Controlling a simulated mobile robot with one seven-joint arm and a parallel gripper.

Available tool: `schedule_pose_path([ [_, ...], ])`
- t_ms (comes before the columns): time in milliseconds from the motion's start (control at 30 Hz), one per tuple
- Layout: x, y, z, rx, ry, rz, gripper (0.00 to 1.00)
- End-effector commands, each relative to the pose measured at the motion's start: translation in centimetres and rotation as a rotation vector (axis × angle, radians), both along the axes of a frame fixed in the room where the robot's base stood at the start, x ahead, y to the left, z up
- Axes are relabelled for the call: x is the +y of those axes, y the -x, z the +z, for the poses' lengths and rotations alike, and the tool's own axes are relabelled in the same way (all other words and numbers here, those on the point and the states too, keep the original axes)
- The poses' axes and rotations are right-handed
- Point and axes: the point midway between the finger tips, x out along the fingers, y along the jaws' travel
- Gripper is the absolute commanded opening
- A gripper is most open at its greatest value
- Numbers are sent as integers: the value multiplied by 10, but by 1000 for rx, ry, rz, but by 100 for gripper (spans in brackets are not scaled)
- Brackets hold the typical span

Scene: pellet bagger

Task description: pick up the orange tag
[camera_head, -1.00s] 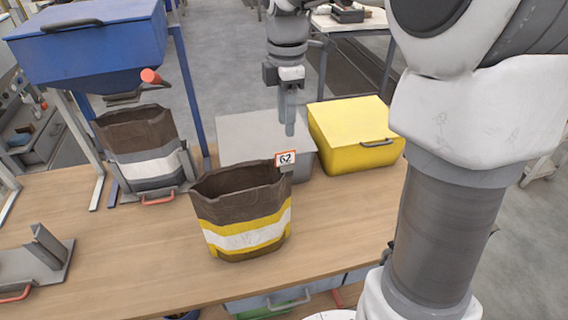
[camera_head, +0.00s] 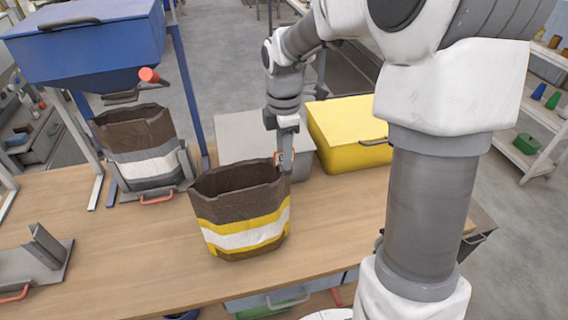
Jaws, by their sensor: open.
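The orange tag (camera_head: 277,158) is at the right rim of the brown bag with yellow and white bands (camera_head: 240,222). Only a bit of its orange edge shows, because my gripper (camera_head: 286,165) covers most of it. My gripper points down with its fingers at the tag, in front of the grey box. The jaws are open, and the view does not show whether they touch the tag. The bag stands upright and open on the wooden table (camera_head: 130,250).
A grey box (camera_head: 235,135) and a yellow box (camera_head: 350,135) stand behind the bag. A second bag (camera_head: 140,145) with a grey and white band sits under the blue hopper (camera_head: 90,45) at left. A metal bracket (camera_head: 40,258) lies at the left front.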

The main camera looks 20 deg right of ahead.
Motion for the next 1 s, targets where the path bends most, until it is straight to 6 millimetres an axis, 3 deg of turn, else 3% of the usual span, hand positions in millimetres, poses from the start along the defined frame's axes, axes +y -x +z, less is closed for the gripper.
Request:
schedule_pose_path([
  [33,0,0,0,0,0,0,42],
  [267,0,0,0,0,0,0,1],
  [1000,0,0,1,0,0,0,0],
])
